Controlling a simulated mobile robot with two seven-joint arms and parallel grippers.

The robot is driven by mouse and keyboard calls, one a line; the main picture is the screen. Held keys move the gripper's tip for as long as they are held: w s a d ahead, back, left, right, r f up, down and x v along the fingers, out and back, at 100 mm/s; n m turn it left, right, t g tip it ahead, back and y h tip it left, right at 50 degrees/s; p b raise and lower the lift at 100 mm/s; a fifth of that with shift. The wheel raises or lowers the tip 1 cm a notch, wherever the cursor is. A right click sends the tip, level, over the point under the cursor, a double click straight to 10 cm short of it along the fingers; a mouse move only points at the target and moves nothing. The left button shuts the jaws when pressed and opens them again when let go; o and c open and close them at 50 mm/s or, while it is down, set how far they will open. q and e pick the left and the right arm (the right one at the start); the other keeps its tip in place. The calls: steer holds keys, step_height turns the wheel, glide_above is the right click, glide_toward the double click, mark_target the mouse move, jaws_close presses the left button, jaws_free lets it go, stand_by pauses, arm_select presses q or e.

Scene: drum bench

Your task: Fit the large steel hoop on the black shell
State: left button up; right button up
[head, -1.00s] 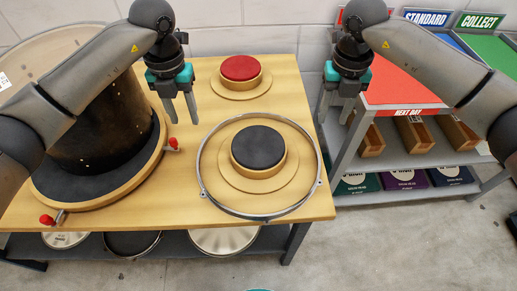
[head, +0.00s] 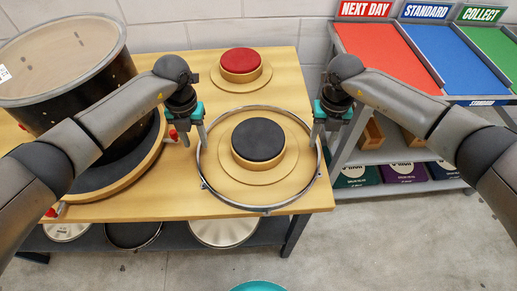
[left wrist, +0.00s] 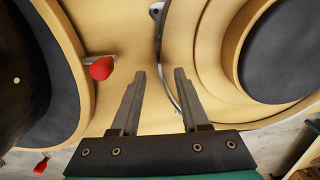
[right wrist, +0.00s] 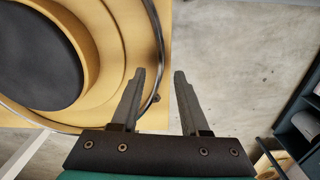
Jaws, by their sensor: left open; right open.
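The large steel hoop (head: 241,210) lies flat on the bench around a round wooden stand with a dark pad (head: 258,140). The black shell (head: 110,82) stands upright on a round base at the left, partly hidden by my left arm. My left gripper (head: 195,140) is open at the hoop's left side; in the left wrist view the hoop's rim (left wrist: 162,62) runs between its fingers (left wrist: 158,72). My right gripper (head: 323,138) is open at the hoop's right side; in the right wrist view the rim (right wrist: 160,60) passes between its fingers (right wrist: 159,72).
A red pad (head: 240,61) on a wooden disc sits behind the hoop. Red-handled clamps (head: 173,134) stand at the shell base's edge, close to my left gripper. A shelf unit with a red top (head: 385,60) stands right of the bench. Round drum parts lie on the lower shelf.

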mark_target(198, 149)
arm_select(q)
steer(key=shift+f, duration=1.55)
arm_select(e)
steer(key=shift+f, duration=1.6)
arm_select(q)
jaws_close()
arm_select(e)
jaws_close()
steer(key=shift+r, duration=0.1)
